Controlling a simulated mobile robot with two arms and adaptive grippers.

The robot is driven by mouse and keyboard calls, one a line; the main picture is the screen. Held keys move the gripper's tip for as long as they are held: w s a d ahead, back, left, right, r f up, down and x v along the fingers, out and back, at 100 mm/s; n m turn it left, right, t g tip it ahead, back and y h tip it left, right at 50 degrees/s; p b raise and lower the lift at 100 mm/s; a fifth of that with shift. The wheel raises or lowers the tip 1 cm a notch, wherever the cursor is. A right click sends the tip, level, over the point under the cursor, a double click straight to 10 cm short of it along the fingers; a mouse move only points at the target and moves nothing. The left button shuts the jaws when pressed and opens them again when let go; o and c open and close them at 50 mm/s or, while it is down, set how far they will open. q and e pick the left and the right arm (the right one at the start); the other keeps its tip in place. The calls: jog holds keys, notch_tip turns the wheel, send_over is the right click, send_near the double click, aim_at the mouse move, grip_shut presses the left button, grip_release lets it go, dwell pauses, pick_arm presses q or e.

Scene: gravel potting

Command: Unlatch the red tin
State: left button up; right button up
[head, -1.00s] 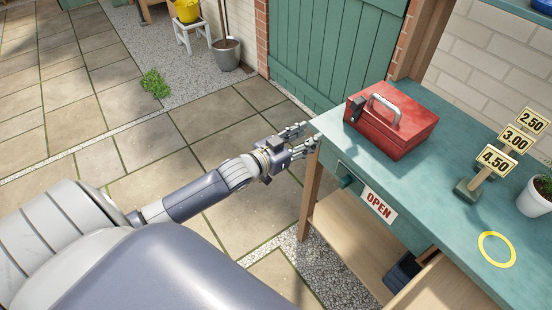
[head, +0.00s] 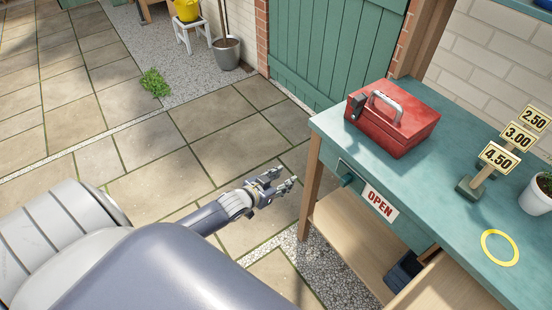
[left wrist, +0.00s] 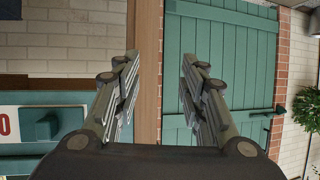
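The red tin (head: 398,128) sits shut on the green table near its far left corner, with a grey handle (head: 384,104) on its lid. A dark latch (head: 354,104) shows on its left side. My left gripper (head: 288,187) is off the table's left edge, below the tabletop and apart from the tin. In the left wrist view my left gripper (left wrist: 158,85) is open, with nothing between its fingers. The tin is not in the left wrist view. My right gripper is not in view.
Price signs (head: 498,157), a yellow ring (head: 499,248) and a potted plant (head: 537,195) stand or lie right of the tin. The paving left of the table is clear.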

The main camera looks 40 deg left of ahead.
pick_arm(q)
jog(key=shift+g+y, duration=0.3)
jog(key=shift+g, duration=0.3)
jog(key=f, duration=0.1)
jog(key=s+f, duration=0.1)
jog(key=f, duration=0.1)
jog(key=s+f, duration=0.1)
jog(key=f, duration=0.1)
jog(key=shift+s+a+f, duration=0.1)
jog(key=shift+s+a, duration=0.15)
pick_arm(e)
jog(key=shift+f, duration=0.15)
pick_arm(q)
jog(key=shift+c, duration=0.3)
